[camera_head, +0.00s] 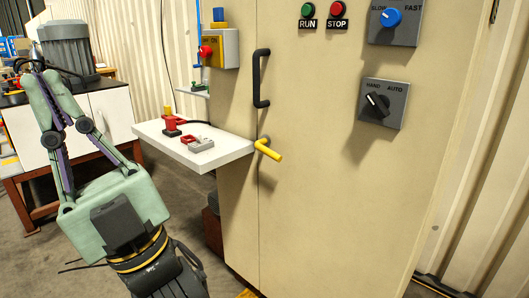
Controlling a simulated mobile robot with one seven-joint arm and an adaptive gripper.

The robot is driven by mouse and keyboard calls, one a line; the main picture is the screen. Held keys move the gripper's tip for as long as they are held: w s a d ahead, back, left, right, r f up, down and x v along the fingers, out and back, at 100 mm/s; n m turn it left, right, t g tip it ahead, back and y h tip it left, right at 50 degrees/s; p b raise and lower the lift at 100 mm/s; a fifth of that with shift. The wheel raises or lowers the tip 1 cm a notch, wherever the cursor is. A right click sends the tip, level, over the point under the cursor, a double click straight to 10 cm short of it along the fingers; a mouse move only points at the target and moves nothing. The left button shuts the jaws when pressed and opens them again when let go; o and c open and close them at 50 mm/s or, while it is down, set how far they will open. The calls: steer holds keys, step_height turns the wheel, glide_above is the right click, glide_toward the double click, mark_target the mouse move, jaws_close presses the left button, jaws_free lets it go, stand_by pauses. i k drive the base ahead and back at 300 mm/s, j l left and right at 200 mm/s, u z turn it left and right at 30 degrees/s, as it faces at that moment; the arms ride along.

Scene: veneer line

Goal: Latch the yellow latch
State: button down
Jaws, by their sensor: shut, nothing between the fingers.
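The yellow latch (268,150) is a short bent lever on the front of the beige cabinet (310,190). It sits at the seam of the cabinet door, below the black door handle (261,78). Its free end points to the right and slightly down. My gripper (38,68) is at the left of the picture, well apart from the latch. Its green fingers point up and away and converge at their tips. It is shut and empty.
A white shelf (225,152) with small red and grey parts juts from the cabinet's left side, near the latch. Knob panels (395,22) and RUN and STOP buttons are higher right. A cart (115,115) with a grey motor (65,48) stands behind my gripper.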

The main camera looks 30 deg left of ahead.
mark_target(260, 144)
steer(key=i+j+u, duration=0.1)
steer(key=j, duration=0.65)
steer(key=i+j, duration=0.1)
steer(key=j, duration=0.65)
steer(key=k+u, duration=0.05)
